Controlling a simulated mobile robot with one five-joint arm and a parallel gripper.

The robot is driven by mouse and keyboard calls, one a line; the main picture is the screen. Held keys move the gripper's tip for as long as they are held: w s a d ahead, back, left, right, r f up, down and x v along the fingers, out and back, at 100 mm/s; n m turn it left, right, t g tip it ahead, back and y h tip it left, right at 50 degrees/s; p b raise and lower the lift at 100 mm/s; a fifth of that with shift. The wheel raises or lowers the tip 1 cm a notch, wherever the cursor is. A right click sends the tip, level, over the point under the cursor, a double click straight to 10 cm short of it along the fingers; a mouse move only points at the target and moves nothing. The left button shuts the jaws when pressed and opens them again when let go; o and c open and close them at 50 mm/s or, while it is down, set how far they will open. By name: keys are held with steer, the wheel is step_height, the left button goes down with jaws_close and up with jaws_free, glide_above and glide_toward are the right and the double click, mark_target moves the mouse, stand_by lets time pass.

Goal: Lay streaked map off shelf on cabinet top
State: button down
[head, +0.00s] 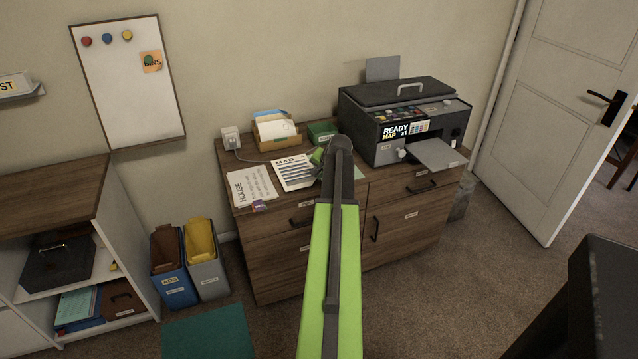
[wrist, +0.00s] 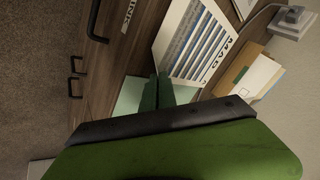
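The streaked map (head: 293,172), a white sheet with dark blue stripes and a heading, lies on the wooden cabinet top (head: 262,208). In the wrist view the map (wrist: 196,42) is just beyond my fingertips, its near corner by them. My gripper (head: 320,160) is low over the cabinet top at the map's right side, partly hidden behind my arm. In the wrist view its dark green fingers (wrist: 158,80) are close together, with nothing visible between them. I cannot tell whether they touch the map. A pale green sheet (wrist: 131,96) lies beneath the fingers.
A sheet reading HOUSE (head: 252,186) lies left of the map. An envelope holder (head: 276,130), a green box (head: 321,132) and a printer (head: 405,118) stand behind and right. A shelf unit (head: 78,215) and two bins (head: 190,262) are left of the cabinet.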

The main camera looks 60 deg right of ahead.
steer(key=shift+f, duration=0.7)
steer(key=c, duration=1.7)
jaws_free()
steer(key=shift+r, duration=0.1)
steer(key=p+v, duration=1)
steer(key=v, duration=0.2)
steer(key=shift+a+r, duration=0.1)
